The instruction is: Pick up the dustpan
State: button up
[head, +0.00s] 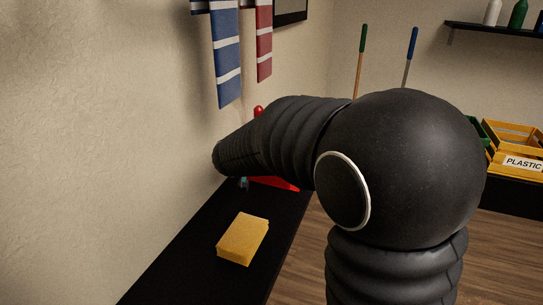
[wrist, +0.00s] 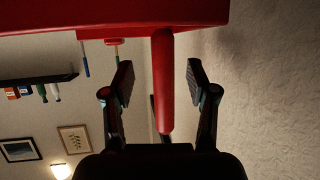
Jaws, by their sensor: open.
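The red dustpan (head: 277,184) is on the black counter, partly hidden behind my arm in the head view. A red knob-like end (head: 258,111), which looks like its handle tip, shows above my arm. In the wrist view, which is upside down, the wide red pan (wrist: 120,18) fills the top and its red handle (wrist: 163,85) runs between my fingers. My gripper (wrist: 160,82) is open, with one finger on each side of the handle and a visible gap on both sides. In the head view my gripper is mostly hidden by my arm.
A yellow sponge (head: 243,239) lies nearer on the black counter (head: 190,272), by the wall. A blue striped towel (head: 227,55) and a red one (head: 264,42) hang above. Two long handles, crates (head: 512,137) and a bottle shelf (head: 500,28) stand farther right.

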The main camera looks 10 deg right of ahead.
jog(key=x, duration=0.2)
jog(key=b+x, duration=0.1)
jog(key=x, duration=0.2)
jog(key=shift+w+a+r, duration=0.15)
jog(key=shift+w+r, duration=0.05)
grip_shut()
